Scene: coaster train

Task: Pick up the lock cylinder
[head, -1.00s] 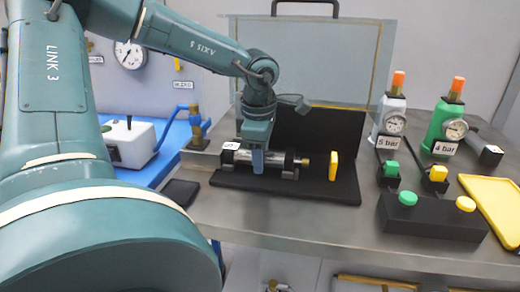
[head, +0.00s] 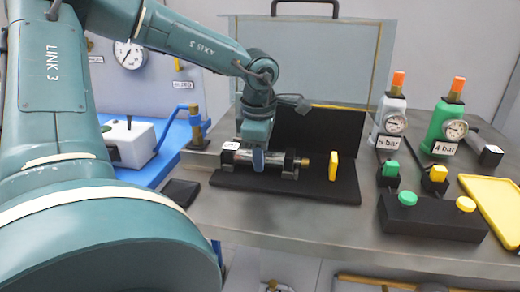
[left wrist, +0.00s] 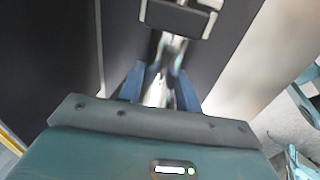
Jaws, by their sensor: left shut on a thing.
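The lock cylinder (head: 273,158) is a silver tube lying level, with dark end blocks and a brass-coloured rod tip on its right. It is at or just above the black base of an open stand; I cannot tell whether it still touches its supports. My left gripper (head: 258,161) points down over the tube's middle and is shut on it. In the left wrist view, the bright tube (left wrist: 160,90) lies between the two blue fingers (left wrist: 160,72), with a dark end block beyond. My right gripper is not in view.
The stand's black back panel (head: 325,132) rises behind the cylinder, and a yellow plate (head: 333,166) stands to its right. Further right are two regulators with gauges, a two-button box (head: 430,217) and a yellow tray (head: 495,203). The grey table front is clear.

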